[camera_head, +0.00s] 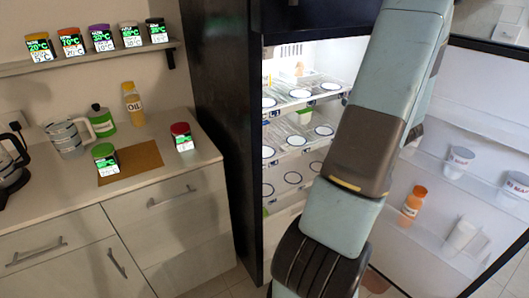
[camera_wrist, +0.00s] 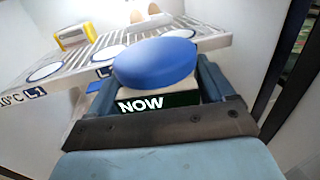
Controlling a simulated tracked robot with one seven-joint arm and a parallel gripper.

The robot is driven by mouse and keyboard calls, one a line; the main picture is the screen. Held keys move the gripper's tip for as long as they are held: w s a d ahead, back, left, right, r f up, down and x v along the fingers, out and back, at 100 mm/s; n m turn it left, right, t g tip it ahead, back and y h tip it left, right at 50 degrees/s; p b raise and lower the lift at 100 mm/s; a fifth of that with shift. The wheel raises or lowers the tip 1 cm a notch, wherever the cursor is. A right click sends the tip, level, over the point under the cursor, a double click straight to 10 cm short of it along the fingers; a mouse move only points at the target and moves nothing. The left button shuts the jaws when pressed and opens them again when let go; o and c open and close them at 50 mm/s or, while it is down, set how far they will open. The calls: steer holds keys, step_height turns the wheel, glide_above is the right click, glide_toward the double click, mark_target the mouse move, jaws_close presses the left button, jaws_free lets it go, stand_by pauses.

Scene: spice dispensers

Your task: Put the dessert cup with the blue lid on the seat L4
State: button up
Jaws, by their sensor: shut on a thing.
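The dessert cup with the blue lid (camera_wrist: 155,63) is between the fingers of my gripper (camera_wrist: 162,82) in the wrist view. The gripper is shut on it. A dark label reading "NOW" is on the cup's side. Beyond the cup is a white slatted fridge shelf (camera_wrist: 75,66) with round white, blue-rimmed seats. One seat (camera_wrist: 45,72) is at the left, by a tag (camera_wrist: 35,92) that seems to read L1. Another seat (camera_wrist: 104,53) is partly hidden by the cup. I cannot make out an L4 tag. In the head view, my arm hides the gripper and cup.
The open fridge has several shelves with round seats (camera_head: 324,130). Its door (camera_head: 440,210) holds an orange-capped bottle (camera_head: 414,201) and white cups. Egg-like things and a yellow box (camera_wrist: 75,36) are at the back of the shelf. A dark fridge edge (camera_wrist: 285,65) is at the right.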

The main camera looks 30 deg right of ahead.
steer(key=w+a+f+n+g+y, duration=0.1)
steer(key=w+a+f+n+y, duration=0.5)
steer(key=w+a+f+y, duration=0.5)
steer(key=shift+n+h, duration=0.3)
steer(key=shift+h, duration=0.1)
steer(key=w+a+f, duration=0.1)
steer(key=w+a, duration=0.2)
steer(key=a, duration=0.2)
steer(key=w+a+f, duration=0.1)
steer(key=w+a, duration=0.2)
steer(key=a, duration=0.2)
steer(key=w+a+f, duration=0.1)
steer(key=w+a, duration=0.2)
steer(key=a, duration=0.2)
steer(key=shift+f, duration=0.3)
steer(key=shift+s+f, duration=0.1)
steer(key=shift+f, duration=1.75)
steer(key=shift+a+f, duration=0.15)
steer(key=shift+f, duration=0.2)
steer(key=o, duration=1.1)
